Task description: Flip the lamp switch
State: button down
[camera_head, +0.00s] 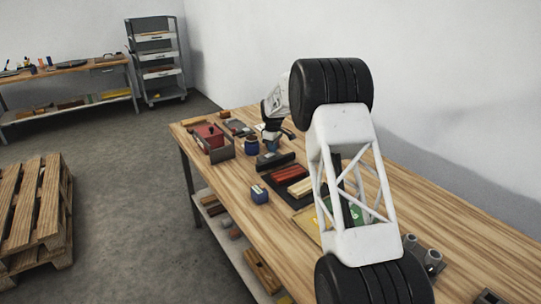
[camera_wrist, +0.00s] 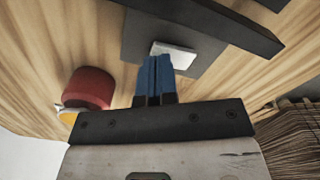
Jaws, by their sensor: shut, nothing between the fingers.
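A small white plate (camera_wrist: 178,53), which looks like the switch, lies on a flat dark grey base (camera_wrist: 143,42) on the wooden table in the wrist view. My gripper (camera_wrist: 155,62) has blue fingers pressed together with nothing between them. Their tips show right at the near left edge of the white plate, partly covering it; I cannot tell whether they touch it. In the head view my gripper (camera_head: 286,135) is low over the far part of the workbench, partly behind my arm. The switch cannot be made out clearly there, and no lamp is clearly recognisable.
A red round object (camera_wrist: 90,88) stands left of my fingers, and a dark bar (camera_wrist: 225,20) lies beyond the base.

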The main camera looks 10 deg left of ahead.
jog(key=shift+f, duration=0.55)
dwell(0.5)
jog(key=shift+r, duration=3.5)
